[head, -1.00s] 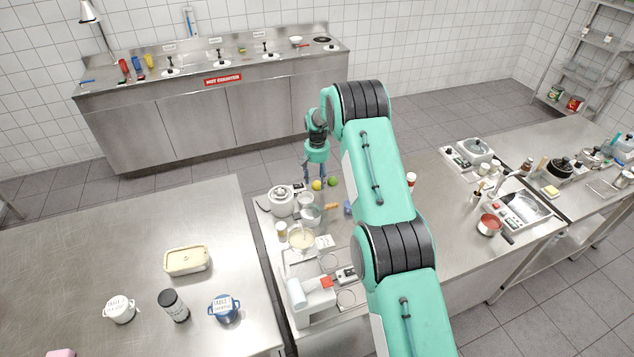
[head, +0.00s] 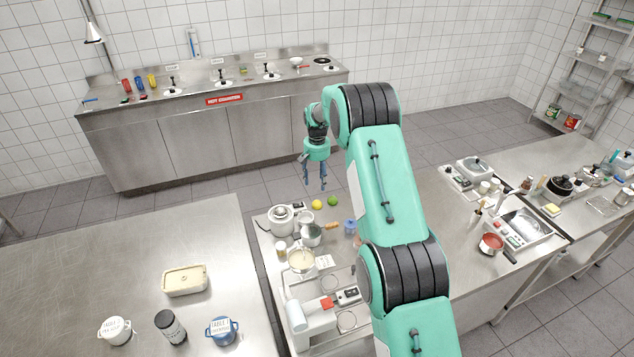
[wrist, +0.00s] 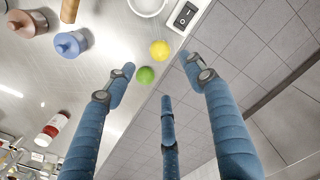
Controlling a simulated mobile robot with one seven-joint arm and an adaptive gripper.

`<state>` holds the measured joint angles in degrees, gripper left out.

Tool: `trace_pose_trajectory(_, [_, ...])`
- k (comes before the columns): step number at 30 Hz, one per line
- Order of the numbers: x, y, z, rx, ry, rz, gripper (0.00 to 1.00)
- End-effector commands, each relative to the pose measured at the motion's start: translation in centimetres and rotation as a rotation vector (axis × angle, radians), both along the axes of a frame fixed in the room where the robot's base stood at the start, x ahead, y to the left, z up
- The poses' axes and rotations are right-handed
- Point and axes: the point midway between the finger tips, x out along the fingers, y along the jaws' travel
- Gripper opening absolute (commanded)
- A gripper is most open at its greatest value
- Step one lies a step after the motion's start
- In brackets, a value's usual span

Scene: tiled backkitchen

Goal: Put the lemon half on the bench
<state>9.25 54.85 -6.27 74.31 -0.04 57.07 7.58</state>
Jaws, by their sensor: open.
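A round yellow fruit, likely the lemon half (head: 316,204), lies near the far edge of the middle steel bench (head: 420,215). I cannot make out a cut face. A green lime (head: 332,201) lies just right of it. My gripper (head: 315,188) hangs above and a little beyond them, open and empty, fingers pointing down. In the wrist view, the yellow fruit (wrist: 159,50) lies near the bench edge, with the lime (wrist: 146,75) close beside it. The spread blue fingers (wrist: 160,80) surround the lime in the picture, with no visible contact.
A blue-lidded container (wrist: 70,44) and a red-and-white bottle (wrist: 53,128) show in the wrist view. Tiled floor (wrist: 240,50) lies beyond the bench edge. The left bench (head: 90,250) has wide bare room.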

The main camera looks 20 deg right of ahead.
Motion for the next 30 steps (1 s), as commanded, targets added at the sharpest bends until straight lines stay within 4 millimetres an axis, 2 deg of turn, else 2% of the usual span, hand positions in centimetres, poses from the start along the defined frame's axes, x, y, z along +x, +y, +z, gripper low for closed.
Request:
trace_pose_trajectory(14, [0.0, 0.0, 0.0, 0.0, 0.0, 0.0, 0.54])
trace_pose_trajectory(19, [-0.3, 0.2, 1.1, -0.001, -0.006, 0.004, 0.54])
trace_pose_trajectory(23, [-0.9, 0.7, 3.4, -0.003, -0.018, 0.011, 0.54])
trace_pose_trajectory(30, [-3.5, 2.2, 10.1, -0.009, -0.056, 0.033, 0.54])
